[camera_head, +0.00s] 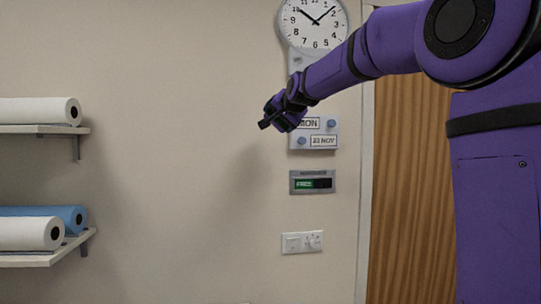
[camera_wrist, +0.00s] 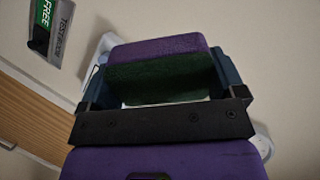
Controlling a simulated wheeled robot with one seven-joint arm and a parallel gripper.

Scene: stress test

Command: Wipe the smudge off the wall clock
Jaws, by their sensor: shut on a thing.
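The round white wall clock (camera_head: 313,20) hangs at the top of the head view, its upper rim cut off by the frame edge. My arm covers part of its lower right rim, and I cannot make out a smudge on the visible dial. My gripper (camera_head: 270,120) is below and left of the clock, in front of the day and date panel. In the wrist view my gripper (camera_wrist: 160,83) is shut on a sponge (camera_wrist: 155,47) with a purple body and a dark green face. The sponge sits between both fingers.
The day and date panel (camera_head: 325,141) is partly hidden by my gripper. Below it are a small display reading FREE (camera_head: 312,182) and a switch plate (camera_head: 302,242). A wooden door (camera_head: 410,200) is at right. Shelves with paper rolls (camera_head: 40,111) are at left; the wall between is bare.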

